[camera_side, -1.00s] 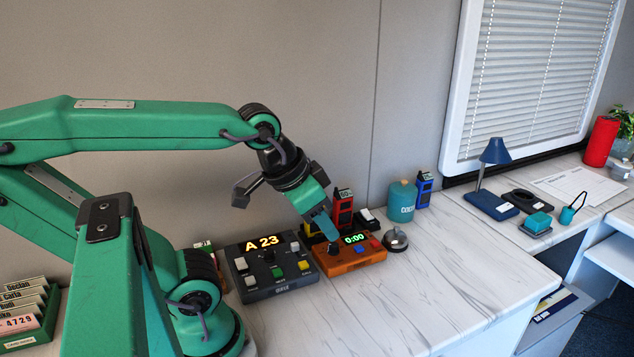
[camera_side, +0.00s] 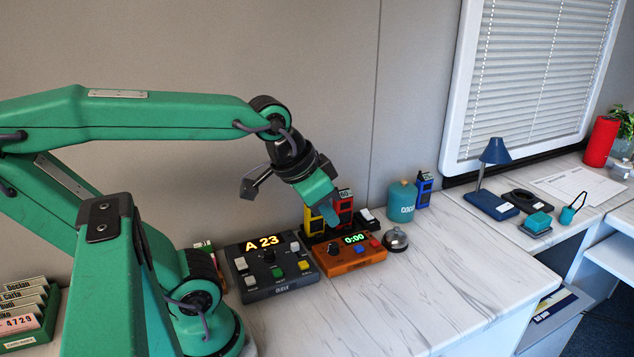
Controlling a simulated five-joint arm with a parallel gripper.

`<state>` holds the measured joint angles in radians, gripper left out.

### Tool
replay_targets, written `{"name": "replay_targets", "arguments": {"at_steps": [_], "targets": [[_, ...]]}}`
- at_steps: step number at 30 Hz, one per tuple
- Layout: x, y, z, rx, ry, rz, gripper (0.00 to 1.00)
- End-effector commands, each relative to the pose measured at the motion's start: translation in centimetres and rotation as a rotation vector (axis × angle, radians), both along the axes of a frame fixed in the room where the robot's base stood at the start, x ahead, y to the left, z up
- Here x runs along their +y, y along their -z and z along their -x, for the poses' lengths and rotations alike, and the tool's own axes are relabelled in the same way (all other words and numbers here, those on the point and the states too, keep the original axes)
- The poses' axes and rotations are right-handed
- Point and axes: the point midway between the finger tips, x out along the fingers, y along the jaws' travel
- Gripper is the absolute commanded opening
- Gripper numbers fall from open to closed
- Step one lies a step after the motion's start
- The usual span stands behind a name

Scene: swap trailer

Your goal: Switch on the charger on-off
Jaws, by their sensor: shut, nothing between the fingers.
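My gripper (camera_side: 331,220) is shut and empty, pointing down in front of the yellow battery (camera_side: 312,220) and the red battery (camera_side: 346,206). These stand upright behind the orange timer box and look like they sit in a dark charger, which is mostly hidden. A small black unit with a white rocker-like top (camera_side: 367,215) lies just right of the red battery; it may be the on-off switch. Its setting is too small to tell. My fingertips are left of it and appear apart from it.
The orange timer box (camera_side: 350,262) reads 0:00. A dark grey panel (camera_side: 272,281) reading A 23 stands left of it. A silver bell (camera_side: 396,239), a teal canister (camera_side: 402,202) and a blue battery (camera_side: 424,190) stand to the right. The counter's front right is clear.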

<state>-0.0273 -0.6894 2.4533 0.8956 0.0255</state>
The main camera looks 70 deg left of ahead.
Motion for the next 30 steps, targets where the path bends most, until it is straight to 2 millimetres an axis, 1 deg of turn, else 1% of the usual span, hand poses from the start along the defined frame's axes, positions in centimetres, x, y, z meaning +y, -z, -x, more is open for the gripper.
{"name": "replay_targets", "arguments": {"at_steps": [8, 16, 23, 30], "targets": [[1.9, -1.1, -3.6, 0.026, -0.012, -0.025, 0.00], [4.5, -1.6, -7.6, 0.054, -0.022, -0.052, 0.00], [7.3, -1.5, -10.9, 0.079, -0.030, -0.070, 0.00], [10.6, -0.7, -14.2, 0.105, -0.037, -0.088, 0.00]]}}
